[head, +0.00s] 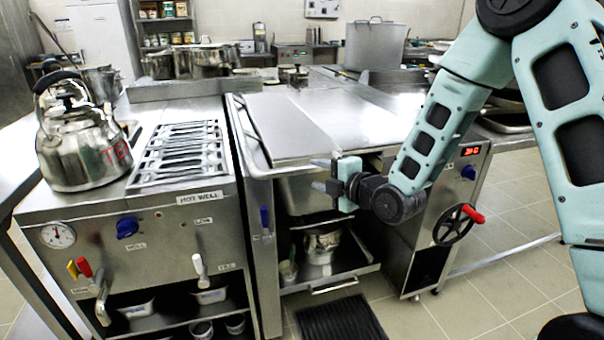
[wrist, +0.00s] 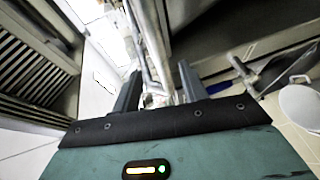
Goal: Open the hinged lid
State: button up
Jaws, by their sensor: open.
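The hinged lid (head: 345,122) is a broad, flat steel cover lying shut on the pan unit in the middle of the head view. A tubular steel bar (head: 248,135) runs along its left side and bends round toward the front edge. My gripper (head: 319,175) is open at the lid's front edge, its fingers pointing left. In the wrist view, the two dark fingers (wrist: 158,75) stand apart, with steel tubing (wrist: 152,40) showing beyond and between them. I cannot tell whether they touch it.
A kettle (head: 82,140) stands on the left counter beside a slotted grate (head: 182,150). A handwheel with a red knob (head: 456,226) is right of my gripper. A pot (head: 321,245) sits on the shelf below. A stockpot (head: 374,46) stands behind. Tiled floor is open at right.

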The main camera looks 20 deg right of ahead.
aim_at(305, 169)
jog(key=x, duration=0.7)
jog(key=shift+w, duration=0.1)
grip_shut()
jog(key=shift+r+p, duration=0.1)
jog(key=shift+p, duration=0.25)
